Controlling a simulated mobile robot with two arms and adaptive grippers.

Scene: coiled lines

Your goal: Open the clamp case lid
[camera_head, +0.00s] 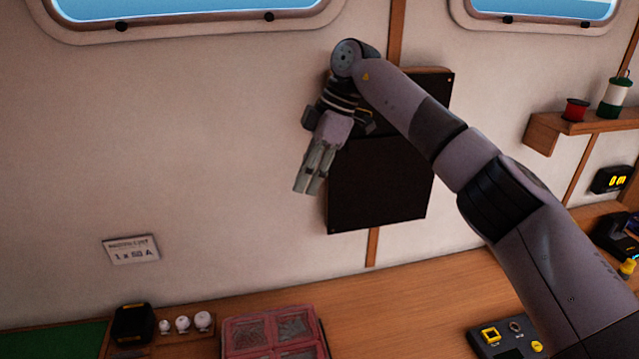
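A red case (229,342) with clear windowed compartments lies on the wooden counter at the bottom of the view. It looks like the clamp case, but no label shows that. Its top looks shut, and its near part is cut off by the frame. My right gripper (308,188) hangs fingers down in front of the wall, well above the case and apart from it. Its two fingers lie close together with nothing between them. My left gripper is not in view.
A black box (133,323) and several white knobs (183,323) are left of the case. A black panel (380,185) hangs behind my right arm. A dark device (505,340) is at the lower right. The counter (400,300) between is clear.

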